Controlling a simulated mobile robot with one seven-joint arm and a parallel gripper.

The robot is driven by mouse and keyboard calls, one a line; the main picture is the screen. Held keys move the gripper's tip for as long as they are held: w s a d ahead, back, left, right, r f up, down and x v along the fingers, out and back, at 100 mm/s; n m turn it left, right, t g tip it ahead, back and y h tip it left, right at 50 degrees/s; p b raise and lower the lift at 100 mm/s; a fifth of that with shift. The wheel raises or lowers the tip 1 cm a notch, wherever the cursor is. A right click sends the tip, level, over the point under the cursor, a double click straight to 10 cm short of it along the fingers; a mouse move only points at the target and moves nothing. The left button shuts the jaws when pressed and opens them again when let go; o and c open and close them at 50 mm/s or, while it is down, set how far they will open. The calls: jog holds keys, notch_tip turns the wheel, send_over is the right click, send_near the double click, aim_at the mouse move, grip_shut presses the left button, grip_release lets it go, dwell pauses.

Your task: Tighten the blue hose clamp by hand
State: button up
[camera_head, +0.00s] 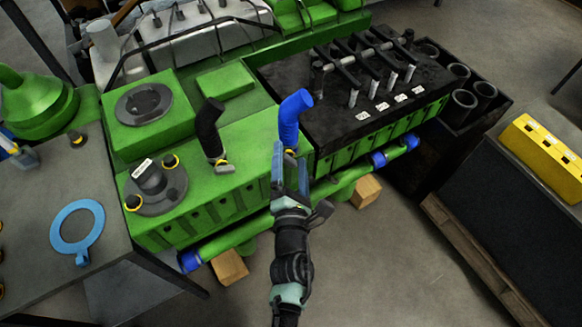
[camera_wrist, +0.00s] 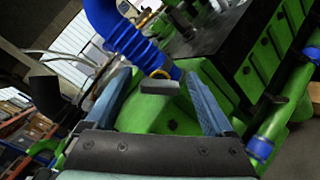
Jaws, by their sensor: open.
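The blue hose (camera_head: 291,113) rises bent from the green engine block.
A black hose (camera_head: 208,128) with a yellow clamp stands left of the blue one. A black block with valve gear (camera_head: 355,95) lies to the right. A green pipe (camera_head: 345,180) with blue couplings runs along the engine's near side. Open floor lies in front.

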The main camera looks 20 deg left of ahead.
jog(key=v, duration=1.3)
jog(key=shift+b, duration=0.45)
jog(key=shift+a+f+n, duration=0.1)
jog(key=shift+f+n, duration=0.05)
jog(key=shift+n, duration=0.15)
jog(key=c, duration=0.3)
jog(key=shift+a+f+n+b, duration=0.15)
jog(key=shift+f+n+b, duration=0.1)
jog(key=shift+n+b, duration=0.55)
jog(key=shift+c, duration=1.3)
jog(key=n, duration=0.1)
jog(key=n+b, duration=0.1)
jog(key=n, duration=0.1)
jog(key=shift+s+a+f, duration=0.15)
jog(key=shift+s+f, duration=0.05)
jog(key=shift+f, duration=0.15)
jog(key=shift+c, duration=0.3)
jog(key=w+a+n, duration=0.1)
jog(key=w+n, duration=0.2)
jog(key=n, duration=0.1)
jog(key=w+a+n+b, duration=0.1)
jog(key=w+n, duration=0.3)
jog(key=w+a+r+n, duration=0.1)
jog(key=w+a+n, duration=0.1)
jog(key=w+n, duration=0.2)
jog(key=shift+a+r+n, duration=0.1)
jog(key=shift+n, duration=0.3)
